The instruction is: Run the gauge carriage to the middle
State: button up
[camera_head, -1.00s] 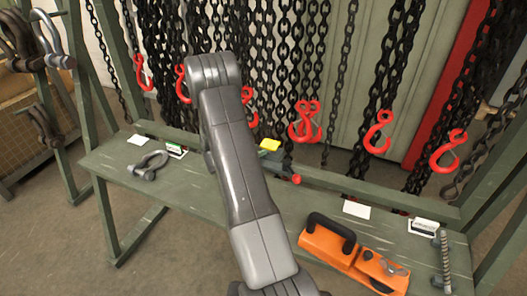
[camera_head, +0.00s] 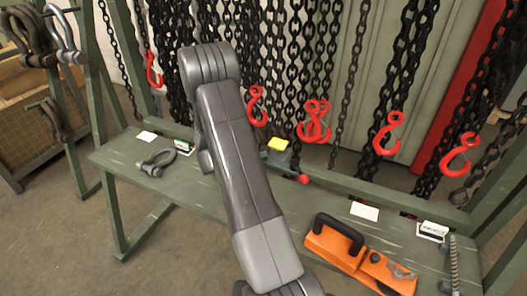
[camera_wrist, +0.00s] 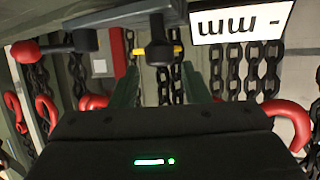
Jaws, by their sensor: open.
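A small grey-green block with a yellow top (camera_head: 279,146) sits at the bench's back edge, just right of my arm in the head view. It looks like the gauge carriage. A rod ending in a red ball (camera_head: 304,179) sticks out from it. In the wrist view a red ball (camera_wrist: 25,52) on a dark rod shows at upper left, and a dark post with yellow behind it (camera_wrist: 158,52) stands at upper middle. My gripper (camera_wrist: 160,82) is open, with nothing seen between its fingers. In the head view my arm hides it.
Black chains with red hooks (camera_head: 316,122) hang behind the green bench (camera_head: 205,196). A grey shackle (camera_head: 156,163) and white cards lie at left. An orange tool (camera_head: 350,262), a card (camera_head: 364,211) and a rod (camera_head: 453,265) are at right.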

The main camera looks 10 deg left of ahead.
aim_at(266, 148)
jog(key=v, duration=0.8)
jog(key=x, duration=1.3)
jog(key=shift+w+d+f+p, duration=0.1)
jog(key=shift+w+d+p, duration=0.15)
jog(key=shift+p, duration=0.15)
jog(key=shift+d, duration=0.1)
jog(key=shift+s, duration=0.1)
